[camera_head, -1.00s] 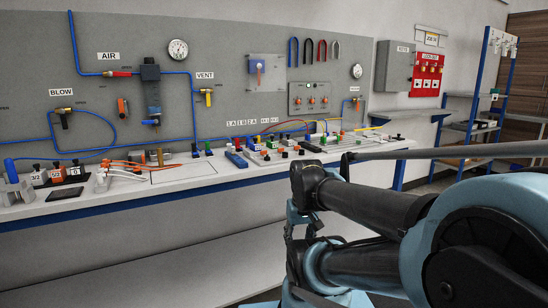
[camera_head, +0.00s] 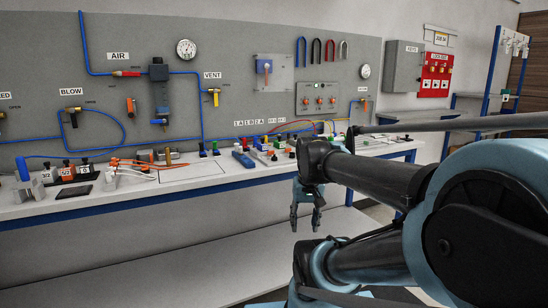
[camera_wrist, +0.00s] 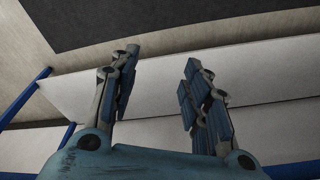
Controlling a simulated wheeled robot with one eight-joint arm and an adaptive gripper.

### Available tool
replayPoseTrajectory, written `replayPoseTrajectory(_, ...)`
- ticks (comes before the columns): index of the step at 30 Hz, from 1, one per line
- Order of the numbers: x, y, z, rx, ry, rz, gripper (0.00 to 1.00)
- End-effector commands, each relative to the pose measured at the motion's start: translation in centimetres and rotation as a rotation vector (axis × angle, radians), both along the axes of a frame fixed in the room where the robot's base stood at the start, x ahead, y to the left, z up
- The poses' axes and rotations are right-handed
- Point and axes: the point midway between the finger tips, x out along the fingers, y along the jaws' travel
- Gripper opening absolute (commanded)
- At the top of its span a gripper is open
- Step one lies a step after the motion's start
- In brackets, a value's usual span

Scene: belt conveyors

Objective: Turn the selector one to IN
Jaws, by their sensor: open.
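A grey control plate (camera_head: 319,99) with several small orange-red knobs in a row is mounted on the wall board. Its labels are too small to read, so I cannot tell which knob is selector one or where it points. A lighter plate (camera_head: 272,79) with a single blue handle (camera_head: 264,68) and a red mark is up and left of it. My gripper (camera_head: 306,222) hangs fingers down in front of the bench's front edge, below and apart from the plates. In the wrist view my gripper (camera_wrist: 158,78) is open, with nothing between its fingers.
The white bench (camera_head: 130,196) runs below the board, with valves, blocks, cables and a blue block (camera_head: 243,159) on it. A red lockout board (camera_head: 436,74) and a grey keys cabinet (camera_head: 405,66) hang at right.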

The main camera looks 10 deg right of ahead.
Motion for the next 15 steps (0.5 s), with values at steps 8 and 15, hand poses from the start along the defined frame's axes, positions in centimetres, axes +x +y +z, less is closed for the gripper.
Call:
replayPoseTrajectory(8, 6.9, 0.6, 8.6, 0.043, 0.027, -0.214, 0.43)
replayPoseTrajectory(15, 13.2, 1.2, 14.8, 0.074, 0.051, -0.403, 0.43)
